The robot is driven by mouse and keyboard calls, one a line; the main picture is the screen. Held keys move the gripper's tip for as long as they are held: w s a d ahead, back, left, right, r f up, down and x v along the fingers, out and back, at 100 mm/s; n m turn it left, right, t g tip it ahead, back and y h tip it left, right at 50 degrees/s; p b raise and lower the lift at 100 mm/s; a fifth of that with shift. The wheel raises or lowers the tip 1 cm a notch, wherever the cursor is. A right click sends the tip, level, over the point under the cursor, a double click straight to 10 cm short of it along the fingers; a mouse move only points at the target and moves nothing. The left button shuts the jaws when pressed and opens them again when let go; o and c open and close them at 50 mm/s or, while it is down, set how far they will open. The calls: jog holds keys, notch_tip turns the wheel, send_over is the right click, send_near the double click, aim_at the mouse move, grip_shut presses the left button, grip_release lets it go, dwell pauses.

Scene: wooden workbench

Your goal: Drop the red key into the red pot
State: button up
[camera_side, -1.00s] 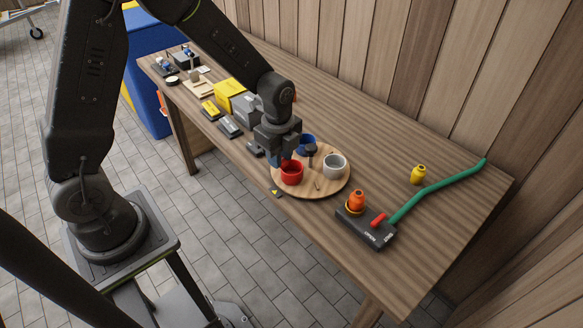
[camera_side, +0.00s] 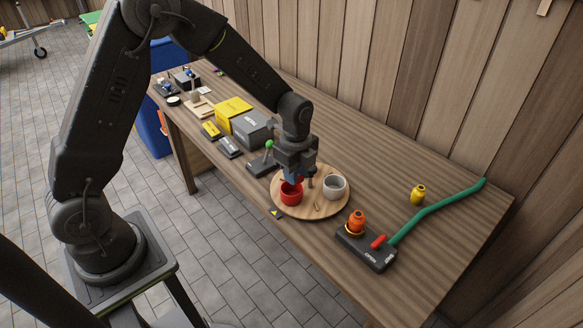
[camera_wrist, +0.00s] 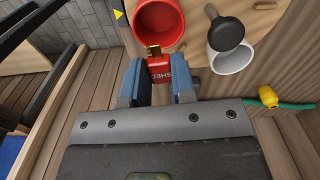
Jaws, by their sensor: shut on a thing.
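The red pot (camera_side: 291,194) stands on a round wooden board (camera_side: 283,208). In the wrist view the red pot (camera_wrist: 158,24) is at the top, its open mouth showing. My gripper (camera_wrist: 158,76) has its blue-padded fingers shut on the red key (camera_wrist: 159,73), a red tag with letters reading "SHED" and a brass end pointing at the pot. The brass end overlaps the pot's near rim in this view; I cannot tell its height above it. In the side view my gripper (camera_side: 292,176) is just above and behind the red pot, and the key is hard to make out.
A white pot (camera_side: 334,187) stands right of the red one, with a dark round-topped post (camera_wrist: 229,29) beside it. A black box with an orange knob (camera_side: 356,221) and green hose (camera_side: 440,205) lie to the right. A green-knobbed lever (camera_side: 269,145) stands left.

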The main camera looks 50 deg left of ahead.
jog(key=shift+f, duration=1.9)
jog(key=o, duration=1)
notch_tip(320, 180, up, 14)
jog(key=shift+f, duration=0.1)
